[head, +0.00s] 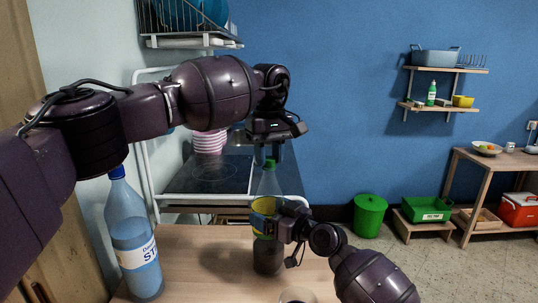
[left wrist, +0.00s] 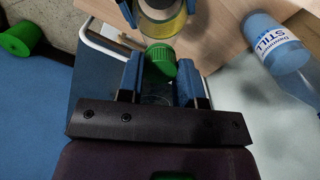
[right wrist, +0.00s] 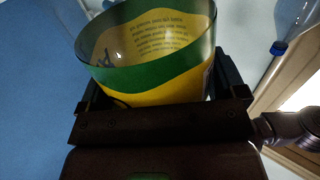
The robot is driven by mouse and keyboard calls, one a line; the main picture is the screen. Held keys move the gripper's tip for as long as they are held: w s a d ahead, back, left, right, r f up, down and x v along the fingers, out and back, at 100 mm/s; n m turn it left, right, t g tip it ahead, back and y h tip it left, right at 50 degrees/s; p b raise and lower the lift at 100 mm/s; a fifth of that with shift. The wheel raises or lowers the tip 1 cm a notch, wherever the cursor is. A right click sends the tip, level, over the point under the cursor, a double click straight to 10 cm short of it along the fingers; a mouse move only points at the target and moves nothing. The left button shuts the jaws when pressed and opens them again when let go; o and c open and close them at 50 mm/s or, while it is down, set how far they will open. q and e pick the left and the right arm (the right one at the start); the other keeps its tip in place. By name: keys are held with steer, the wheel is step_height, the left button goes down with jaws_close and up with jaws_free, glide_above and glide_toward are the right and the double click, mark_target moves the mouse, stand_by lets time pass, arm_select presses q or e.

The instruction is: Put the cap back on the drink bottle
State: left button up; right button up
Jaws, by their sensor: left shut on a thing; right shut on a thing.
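The drink bottle (head: 268,187) is clear with a yellow and green label and stands upright over the wooden table. My right gripper (head: 268,228) is shut around its body; the label fills much of the right wrist view (right wrist: 150,65). The green cap (left wrist: 160,62) is between the fingertips of my left gripper (head: 268,157), which points down from above the bottle. In the head view the cap (head: 270,163) is in line with the bottle's top. I cannot tell whether it is seated on the neck or just above it.
A large blue water bottle (head: 131,235) with a blue cap stands on the table (head: 190,243) at the left. A cup (head: 297,296) is at the table's front edge, partly cut off. A stove (head: 215,178) stands behind. A green bin (head: 369,215) is on the floor at right.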

arm_select(q)
steer(key=m, duration=0.5)
steer(key=shift+m, duration=0.4)
steer(key=m, duration=0.6)
steer(key=o, duration=0.9)
steer(key=shift+r, duration=2.2)
steer(key=shift+c, duration=0.2)
